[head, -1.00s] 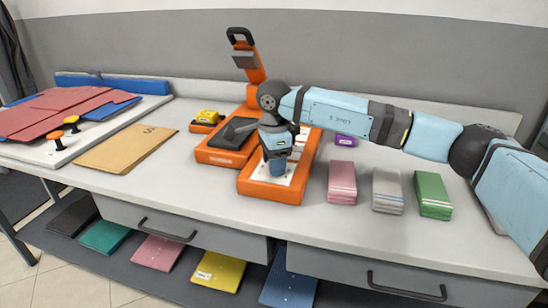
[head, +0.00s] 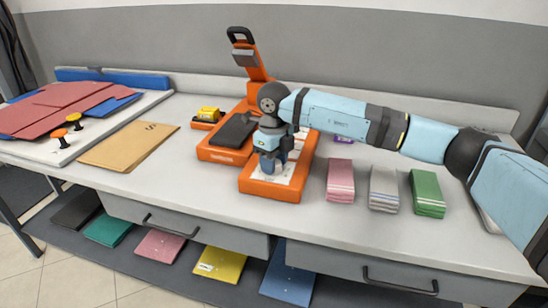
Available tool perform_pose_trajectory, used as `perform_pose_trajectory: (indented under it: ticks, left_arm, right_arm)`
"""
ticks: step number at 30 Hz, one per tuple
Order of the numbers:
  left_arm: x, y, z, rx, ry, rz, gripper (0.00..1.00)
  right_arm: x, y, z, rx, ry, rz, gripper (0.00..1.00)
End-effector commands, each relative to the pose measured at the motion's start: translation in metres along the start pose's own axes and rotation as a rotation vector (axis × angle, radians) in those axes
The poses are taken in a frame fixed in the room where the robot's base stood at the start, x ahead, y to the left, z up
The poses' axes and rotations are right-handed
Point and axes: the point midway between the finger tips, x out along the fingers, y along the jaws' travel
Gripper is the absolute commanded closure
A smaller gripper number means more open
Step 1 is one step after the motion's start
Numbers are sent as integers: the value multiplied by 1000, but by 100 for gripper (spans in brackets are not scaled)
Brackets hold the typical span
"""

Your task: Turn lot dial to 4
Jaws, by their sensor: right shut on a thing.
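The lot dial unit is an orange box (head: 270,190) with a white top face (head: 289,176), near the middle of the counter. My right gripper (head: 268,168) points down onto its white face and is shut on the dial there. The dial itself is mostly hidden by the gripper, and its number marks cannot be read. My left gripper is not in view.
Behind stands an orange press (head: 249,65) with a black pad (head: 232,130). Pink (head: 340,181), grey (head: 384,188) and green (head: 427,193) stacks lie to the right. A brown envelope (head: 129,146) lies left. Bare counter is in front.

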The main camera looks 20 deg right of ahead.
Motion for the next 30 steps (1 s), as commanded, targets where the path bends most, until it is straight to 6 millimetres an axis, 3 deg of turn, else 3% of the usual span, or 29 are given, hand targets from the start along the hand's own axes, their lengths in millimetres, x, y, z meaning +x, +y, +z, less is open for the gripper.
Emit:
perform_pose_trajectory:
  ticks: [18, 30]
  left_arm:
    - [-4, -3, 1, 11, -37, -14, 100]
    - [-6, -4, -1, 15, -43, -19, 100]
  right_arm:
    - [-2, 0, 0, 561, -2, 1, 80]
    - [-2, 0, 0, 774, -2, 0, 80]
